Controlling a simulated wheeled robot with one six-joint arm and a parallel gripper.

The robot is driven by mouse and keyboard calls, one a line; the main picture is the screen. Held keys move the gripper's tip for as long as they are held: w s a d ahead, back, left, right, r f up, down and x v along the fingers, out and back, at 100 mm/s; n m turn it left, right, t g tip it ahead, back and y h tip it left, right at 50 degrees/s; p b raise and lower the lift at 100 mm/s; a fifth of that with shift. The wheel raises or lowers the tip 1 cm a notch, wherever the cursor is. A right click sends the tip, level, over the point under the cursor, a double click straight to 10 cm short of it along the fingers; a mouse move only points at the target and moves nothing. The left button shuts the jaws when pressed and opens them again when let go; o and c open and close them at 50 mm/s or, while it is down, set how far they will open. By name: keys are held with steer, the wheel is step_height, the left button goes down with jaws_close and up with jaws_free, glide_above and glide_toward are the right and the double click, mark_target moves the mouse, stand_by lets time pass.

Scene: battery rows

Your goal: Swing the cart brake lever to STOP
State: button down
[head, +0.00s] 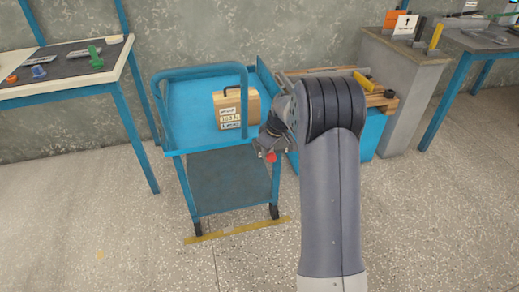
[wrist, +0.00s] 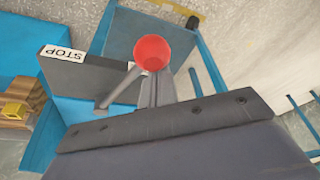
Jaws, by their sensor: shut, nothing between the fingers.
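The brake lever's red ball knob (wrist: 152,52) shows in the wrist view, with a grey rod (wrist: 122,88) running down-left from it. The knob also shows in the head view (head: 270,157) at the cart's right front corner. A white STOP label (wrist: 63,53) is on a dark plate (wrist: 90,75) to the left; the knob is well to its right. My gripper (wrist: 158,88) is shut and empty, its fingertips close by the knob; I cannot tell whether they touch. In the head view my gripper is partly hidden by my arm.
The blue cart (head: 175,120) carries a tan labelled box (head: 228,108). A yellow floor strip (head: 235,230) lies at its wheels. A table (head: 60,95) stands left, a grey cabinet (head: 405,95) right. A blue stand with wooden pieces (head: 375,95) is close beside the cart.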

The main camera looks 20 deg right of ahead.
steer(key=d+n+g+y+p, duration=0.1)
steer(key=d+n+g+p, duration=0.1)
steer(key=d+n, duration=0.7)
steer(key=shift+d+n+g+p, duration=0.35)
steer(key=shift+d+p, duration=0.25)
steer(key=shift+d, duration=0.4)
steer(key=shift+d, duration=0.15)
